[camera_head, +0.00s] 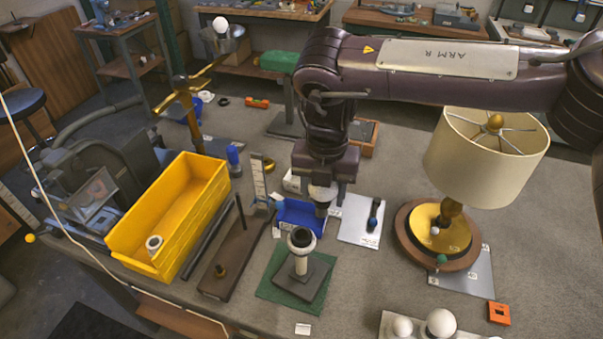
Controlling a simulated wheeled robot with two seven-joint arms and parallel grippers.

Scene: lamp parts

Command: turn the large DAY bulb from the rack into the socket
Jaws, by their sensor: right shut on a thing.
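My right gripper (325,193) reaches down from above at the middle of the bench, over the blue tray. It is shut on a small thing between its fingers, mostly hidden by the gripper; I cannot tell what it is. A socket (301,241) with a pale ring and dark opening stands upright on a dark base on a green mat (267,290), just in front of the gripper and apart from it. A large white bulb (441,322) and a smaller white bulb (402,327) sit in the rack at the bottom edge. No DAY marking is readable. My left gripper is not in view.
A yellow bin (122,238) with a ring-shaped part inside stands at the left. A shaded lamp (478,155) stands at the right under my right arm. A brass-armed stand (184,95) with a white bulb rises at the back left. Bare bench lies right of the green mat.

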